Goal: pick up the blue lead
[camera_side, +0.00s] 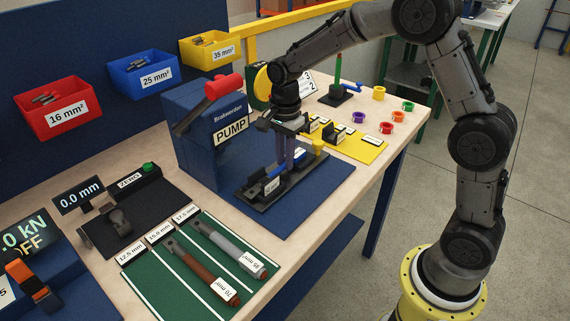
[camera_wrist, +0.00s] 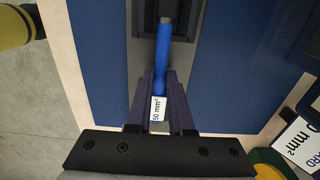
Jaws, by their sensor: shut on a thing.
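The blue lead (camera_wrist: 163,55) runs between my fingers in the wrist view, with a white 50 mm² label near its lower end. My gripper (camera_wrist: 160,82) is shut on it, one dark purple finger on each side. In the side view my gripper (camera_side: 284,163) points down over the dark fixture on the blue mat, and a blue piece of the lead (camera_side: 277,171) shows at the fingers. The lead lies at the fixture; whether it is clear of it, I cannot tell. Its far end sits over a grey channel in the wrist view.
The blue PUMP box (camera_side: 205,135) with a red handle stands close behind my gripper. A yellow board (camera_side: 362,150) with small labelled parts lies to the right. A green mat (camera_side: 180,283) holds brown and grey leads. Red, blue and yellow bins hang at the back.

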